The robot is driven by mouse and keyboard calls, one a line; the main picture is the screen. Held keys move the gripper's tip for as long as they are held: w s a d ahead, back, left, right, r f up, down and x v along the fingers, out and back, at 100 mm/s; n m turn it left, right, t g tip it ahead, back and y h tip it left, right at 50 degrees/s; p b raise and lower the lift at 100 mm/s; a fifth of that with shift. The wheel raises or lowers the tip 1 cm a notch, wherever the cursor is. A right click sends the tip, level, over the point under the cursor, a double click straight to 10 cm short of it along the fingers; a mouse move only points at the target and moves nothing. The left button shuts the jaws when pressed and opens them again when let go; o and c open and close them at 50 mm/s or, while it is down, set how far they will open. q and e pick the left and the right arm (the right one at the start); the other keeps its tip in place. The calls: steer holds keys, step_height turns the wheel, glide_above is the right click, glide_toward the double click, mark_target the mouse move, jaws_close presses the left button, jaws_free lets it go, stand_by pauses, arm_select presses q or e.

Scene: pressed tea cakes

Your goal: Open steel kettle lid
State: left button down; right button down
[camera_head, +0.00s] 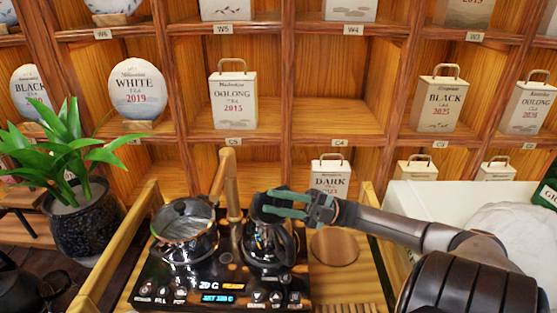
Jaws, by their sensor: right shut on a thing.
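A shiny dark steel kettle (270,247) stands on the right side of the black heating base, its handle at its right. My right gripper (285,204) reaches in from the right, with its green fingers at the top of this kettle. The fingers are shut on a dark part there, which looks like the kettle lid (262,208). The fingers partly hide it, so I cannot tell how far the lid is from the rim. My left gripper is not in view.
A second, see-through pot (186,236) stands left on the heating base (212,287). A wooden spout (226,178) rises between the two. A round wooden disc (334,247) lies to the right. A potted plant (85,215) is at left; shelves with tea cakes stand behind.

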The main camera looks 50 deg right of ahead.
steer(key=shift+f, duration=0.3)
stand_by(0.4)
steer(key=c, duration=0.8)
jaws_free()
steer(key=shift+r, duration=0.1)
steer(key=shift+o, duration=0.6)
steer(key=shift+r, duration=0.1)
steer(key=shift+r, duration=0.55)
steer(key=s+a+r+p, duration=0.5)
steer(key=s+a+r, duration=0.4)
steer(key=r, duration=0.3)
steer(key=shift+s+a, duration=0.4)
steer(key=shift+a, duration=0.1)
steer(key=shift+f, duration=0.1)
